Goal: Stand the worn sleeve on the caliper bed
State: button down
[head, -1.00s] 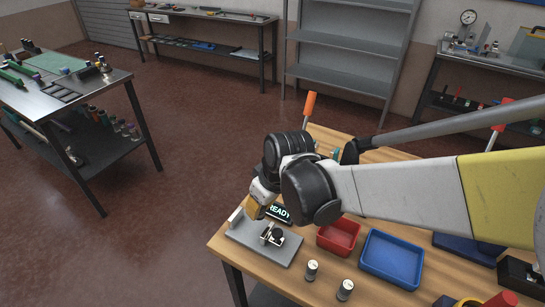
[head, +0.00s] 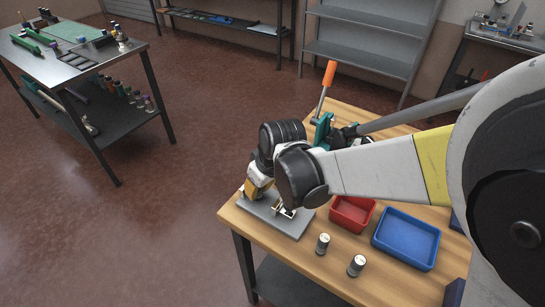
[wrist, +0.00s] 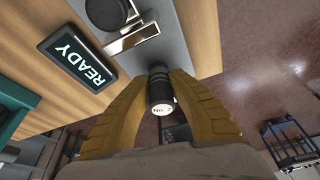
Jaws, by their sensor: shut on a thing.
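In the head view my gripper (head: 258,190) is over the left end of the grey caliper bed (head: 287,226), and the sleeve is hidden there. The bed also shows in the wrist view (wrist: 168,30), with bright metal jaws (wrist: 132,38) and a black round part (wrist: 103,12) beside the sleeve. I cannot tell whether the sleeve touches the bed.
A display reading READY (wrist: 78,58) is beside the bed. Two pale-topped cylinders (head: 322,243) (head: 357,265) stand on the wooden table (head: 300,270) in front of a red tray (head: 352,213) and a blue tray (head: 407,239). An orange-handled lever (head: 328,75) rises behind my arm.

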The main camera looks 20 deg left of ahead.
jog(key=c, duration=1.3)
grip_release()
jog(key=p+v, duration=0.5)
jog(key=v, duration=0.7)
jog(key=d+r+m+t, duration=0.1)
jog(key=d+r+m, duration=0.2)
jog(key=d, duration=0.5)
jog(key=d+r+m+t, duration=0.1)
jog(key=d+r+m, duration=0.15)
jog(key=d, duration=0.65)
jog(key=s+d+m+t+h, duration=0.1)
jog(key=s+d+m, duration=0.2)
jog(key=d, duration=0.5)
jog(key=s+d+r+m+t+h, duration=0.1)
jog(key=s+d+m+t+h, duration=0.1)
jog(key=d, duration=0.7)
jog(key=shift+s+d+m+b, duration=0.3)
jog(key=shift+s+m, duration=0.45)
jog(key=shift+s, duration=0.25)
jog(key=shift+a+r, duration=0.1)
